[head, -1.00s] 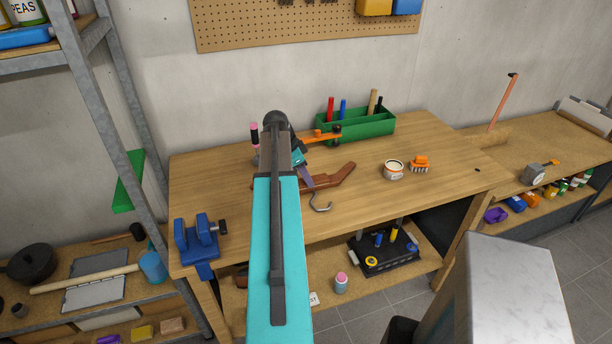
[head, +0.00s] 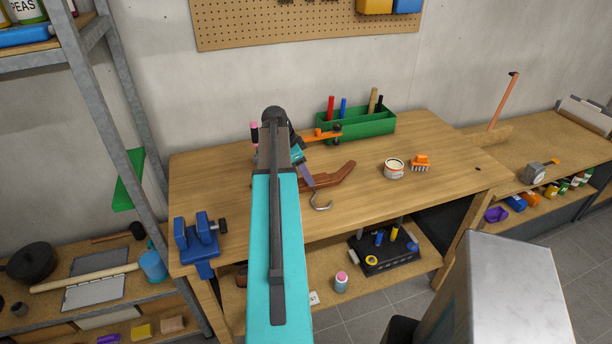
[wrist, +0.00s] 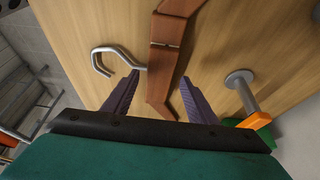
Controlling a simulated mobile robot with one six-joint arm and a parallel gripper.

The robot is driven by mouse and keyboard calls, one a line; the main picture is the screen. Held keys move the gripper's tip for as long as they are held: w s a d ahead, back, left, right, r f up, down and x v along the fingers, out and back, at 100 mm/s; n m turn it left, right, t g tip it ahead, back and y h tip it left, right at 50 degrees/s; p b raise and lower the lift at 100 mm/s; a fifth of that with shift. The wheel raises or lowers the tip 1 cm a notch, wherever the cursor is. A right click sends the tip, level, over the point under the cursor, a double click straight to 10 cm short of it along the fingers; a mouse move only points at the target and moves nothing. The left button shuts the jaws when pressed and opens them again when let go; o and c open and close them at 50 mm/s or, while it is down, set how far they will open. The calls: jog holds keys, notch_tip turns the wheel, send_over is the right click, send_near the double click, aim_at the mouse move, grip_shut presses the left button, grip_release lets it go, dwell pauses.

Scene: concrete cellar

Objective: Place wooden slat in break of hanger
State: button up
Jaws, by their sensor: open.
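A brown wooden hanger (head: 335,177) with a bent metal hook (head: 321,204) lies on the workbench. My arm hides its left part in the head view. In the wrist view, the hanger (wrist: 172,60) shows a dark line, seemingly the break (wrist: 165,44), across its middle near the hook (wrist: 104,58). My gripper (wrist: 160,77) is open, with one purple finger on each side of one hanger arm. I cannot tell whether the fingers touch it. I cannot make out a separate wooden slat.
An orange clamp (head: 322,135) is behind the hanger, near a green tool box (head: 368,123). A white tin (head: 394,169) and an orange brush (head: 421,162) stand to the right. A blue vise (head: 198,241) is at the front left.

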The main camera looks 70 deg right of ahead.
jog(key=b+v, duration=0.2)
jog(key=v, duration=0.9)
jog(key=shift+b, duration=0.35)
dwell(0.5)
